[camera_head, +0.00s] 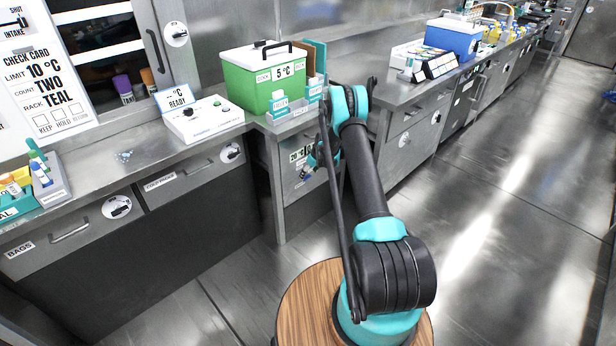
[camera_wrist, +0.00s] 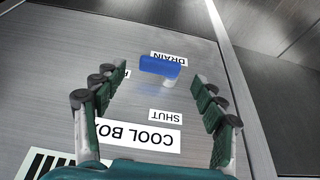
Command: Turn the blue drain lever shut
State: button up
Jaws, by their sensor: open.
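The blue drain lever (camera_wrist: 160,67) sits on a grey metal panel in the wrist view, its bar lying nearly level across the picture. An upside-down DRAIN label (camera_wrist: 170,57) is just above it. A SHUT label (camera_wrist: 165,116) is below it, apart from the bar. My gripper (camera_wrist: 160,76) is open, with one finger on each side of the lever and a gap to it on both sides. I cannot tell how far the fingertips are from the panel. In the head view my gripper (camera_head: 322,154) is by the cabinet front, largely hidden behind my arm.
A COOL BOX label (camera_wrist: 130,133) is on the same panel. A green cool box (camera_head: 248,85) stands on the counter above, beside a white control box (camera_head: 205,120). A blue box (camera_head: 452,40) stands further right. Open floor (camera_head: 490,210) lies to the right.

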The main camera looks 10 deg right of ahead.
jog(key=shift+x, duration=1.2)
jog(key=shift+c, duration=0.2)
jog(key=c, duration=1.1)
jog(key=shift+s, duration=0.1)
jog(key=t+h, duration=0.1)
jog(key=a+t+h, duration=0.1)
jog(key=n+h, duration=0.1)
jog(key=h, duration=0.1)
jog(key=shift+s+a+r+t, duration=0.2)
jog(key=shift+s+r+t, duration=0.05)
jog(key=shift+s+t, duration=0.15)
jog(key=t+h, duration=0.2)
jog(key=a+n+t+h, duration=0.1)
jog(key=shift+s+h, duration=0.3)
jog(key=shift+s, duration=0.1)
